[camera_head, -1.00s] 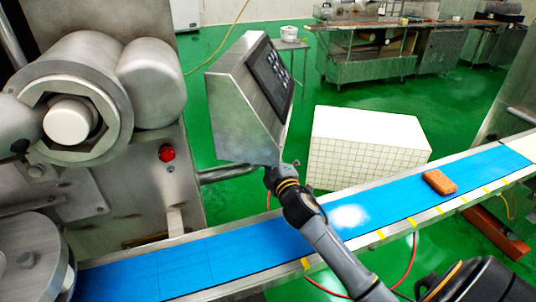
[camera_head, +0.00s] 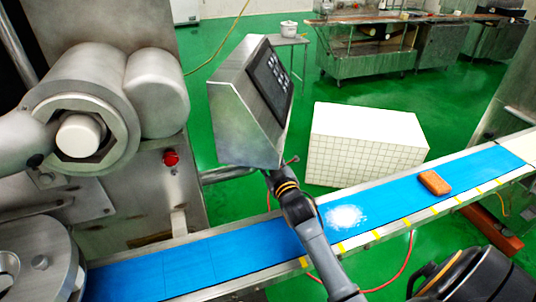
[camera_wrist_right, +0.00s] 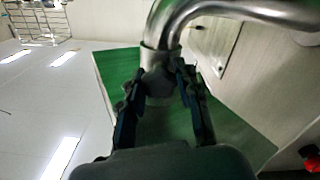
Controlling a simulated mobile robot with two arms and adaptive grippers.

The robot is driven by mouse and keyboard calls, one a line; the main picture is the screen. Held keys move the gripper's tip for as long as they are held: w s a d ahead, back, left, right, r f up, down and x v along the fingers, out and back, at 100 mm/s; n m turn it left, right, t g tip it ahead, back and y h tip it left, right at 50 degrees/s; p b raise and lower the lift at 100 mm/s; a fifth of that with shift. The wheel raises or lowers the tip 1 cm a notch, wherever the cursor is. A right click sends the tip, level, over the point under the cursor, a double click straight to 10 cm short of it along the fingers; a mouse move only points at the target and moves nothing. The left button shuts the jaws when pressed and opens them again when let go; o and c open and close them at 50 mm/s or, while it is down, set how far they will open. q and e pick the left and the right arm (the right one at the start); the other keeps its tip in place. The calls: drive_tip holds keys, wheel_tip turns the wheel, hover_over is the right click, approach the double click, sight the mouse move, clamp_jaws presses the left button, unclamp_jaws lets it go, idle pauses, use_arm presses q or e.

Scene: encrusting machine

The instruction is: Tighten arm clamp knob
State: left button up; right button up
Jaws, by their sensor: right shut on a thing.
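The control panel box (camera_head: 250,105) with a dark screen hangs over the conveyor in the head view. A bent metal support pipe (camera_head: 225,174) runs beneath it. My right arm reaches up from the lower right, and my right gripper (camera_head: 272,174) is at the joint under the box. In the right wrist view, my right gripper (camera_wrist_right: 158,80) has its two fingers on either side of the dark clamp knob (camera_wrist_right: 157,86), just below the bent pipe's collar. It is shut on the knob. The fingers partly hide the knob. My left gripper is not in view.
The blue conveyor belt (camera_head: 240,250) crosses below my arm, with an orange-brown block (camera_head: 434,183) on it. The large machine (camera_head: 100,110) with a red button (camera_head: 171,158) stands at left. A white tiled block (camera_head: 365,150) stands behind the belt.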

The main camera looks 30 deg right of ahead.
drive_tip(key=shift+m+p, duration=0.4)
drive_tip(key=shift+m, duration=0.5)
drive_tip(key=shift+f, duration=0.1)
drive_tip(key=o, duration=1.2)
drive_tip(key=shift+s, duration=0.1)
drive_tip(key=v, duration=1.1)
drive_tip(key=shift+s, duration=0.4)
drive_tip(key=shift+s+f, duration=0.1)
